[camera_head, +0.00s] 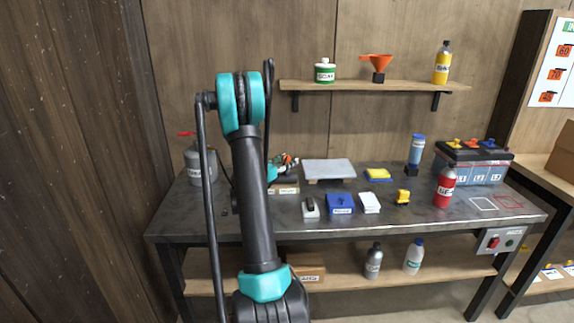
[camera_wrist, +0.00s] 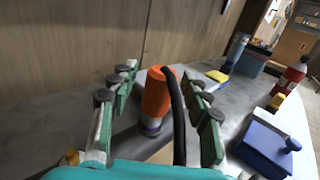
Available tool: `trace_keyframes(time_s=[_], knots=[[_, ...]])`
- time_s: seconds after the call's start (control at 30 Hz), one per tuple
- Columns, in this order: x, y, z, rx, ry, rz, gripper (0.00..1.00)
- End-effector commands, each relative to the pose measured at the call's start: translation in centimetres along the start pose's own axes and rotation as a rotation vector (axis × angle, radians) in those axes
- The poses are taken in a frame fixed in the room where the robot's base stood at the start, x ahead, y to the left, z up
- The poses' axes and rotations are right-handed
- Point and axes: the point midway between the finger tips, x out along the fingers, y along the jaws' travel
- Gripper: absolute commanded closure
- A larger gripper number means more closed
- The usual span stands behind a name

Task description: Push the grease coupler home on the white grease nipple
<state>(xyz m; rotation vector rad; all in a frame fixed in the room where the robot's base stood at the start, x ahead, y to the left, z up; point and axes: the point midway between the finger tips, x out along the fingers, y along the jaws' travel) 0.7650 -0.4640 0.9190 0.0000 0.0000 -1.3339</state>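In the wrist view an orange cylinder with a black hose (camera_wrist: 179,115), which looks like the grease coupler (camera_wrist: 156,92), stands between the fingers of my gripper (camera_wrist: 158,98). The fingers are spread, with a visible gap on each side of the orange body. A small pale and purple piece (camera_wrist: 151,127) shows at its lower end; I cannot tell if it is the white nipple or how far the coupler sits on it. In the head view my gripper (camera_head: 283,164) is low over the bench, partly hidden by my arm, with a bit of orange beside it.
A grey canister (camera_head: 200,165) with a red top stands at the bench's (camera_head: 400,227) left. A shelf (camera_head: 350,86) hangs above.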

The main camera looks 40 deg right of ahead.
Motion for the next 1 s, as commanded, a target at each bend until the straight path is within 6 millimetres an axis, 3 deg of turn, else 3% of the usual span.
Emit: trace_keyframes(time_s=[0.03, 0.33, 0.77, 1.0], knots=[[0.0, 0.0, 0.0, 0.0, 0.0, 0.0, 0.62], [0.0, 0.0, 0.0, 0.0, 0.0, 0.0, 0.99], [0.0, 0.0, 0.5, 0.0, 0.0, 0.0, 1.0], [-0.1, 0.0, 2.9, 0.0, 0.0, 0.0, 1.0]])
